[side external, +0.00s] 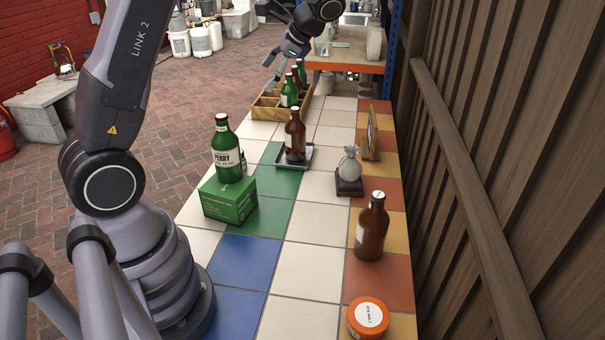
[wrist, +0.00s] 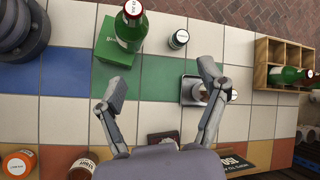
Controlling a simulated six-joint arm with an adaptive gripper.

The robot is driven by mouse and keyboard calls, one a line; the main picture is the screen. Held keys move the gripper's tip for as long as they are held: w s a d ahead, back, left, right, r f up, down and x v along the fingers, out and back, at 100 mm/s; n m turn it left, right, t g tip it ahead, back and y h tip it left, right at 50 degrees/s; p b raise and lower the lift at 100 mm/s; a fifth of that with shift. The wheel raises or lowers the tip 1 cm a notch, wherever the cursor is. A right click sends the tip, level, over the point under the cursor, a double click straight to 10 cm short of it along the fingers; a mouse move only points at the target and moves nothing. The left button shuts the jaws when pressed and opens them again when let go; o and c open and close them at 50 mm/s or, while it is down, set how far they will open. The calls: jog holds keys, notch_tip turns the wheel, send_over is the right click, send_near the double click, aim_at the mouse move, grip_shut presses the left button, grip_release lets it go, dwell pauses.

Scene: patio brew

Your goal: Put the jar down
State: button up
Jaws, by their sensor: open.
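My gripper (side external: 265,48) is high at the back of the side view, with its fingers spread. In the wrist view my gripper (wrist: 161,72) is open and empty, with bare green tile between the fingers. An orange-lidded jar (side external: 368,316) stands on the tiles at the near right; it also shows at the lower left of the wrist view (wrist: 17,163), well away from the fingers. A small dark-lidded jar (wrist: 178,40) stands beside the green box in the wrist view, apart from both fingers; in the side view it is mostly hidden behind the green bottle.
A green bottle (side external: 227,150) stands on the green box (side external: 229,203). A brown bottle (side external: 294,136) stands on a metal tray (side external: 280,163). Blue tiles (side external: 243,262) are clear.

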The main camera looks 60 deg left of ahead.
jog(key=s+d+r+n+t+h, duration=0.2)
jog(key=s+d+t, duration=0.3)
jog(key=s+d, duration=0.3)
jog(key=s+d+r+n+t+h, duration=0.2)
jog(key=s+d+r+t+h, duration=0.2)
jog(key=s+d, duration=0.4)
jog(key=s+r, duration=0.1)
jog(key=s, duration=0.3)
jog(key=shift+s+r+t+h, duration=0.2)
jog(key=shift+s+t+h, duration=0.1)
jog(key=shift+t, duration=0.1)
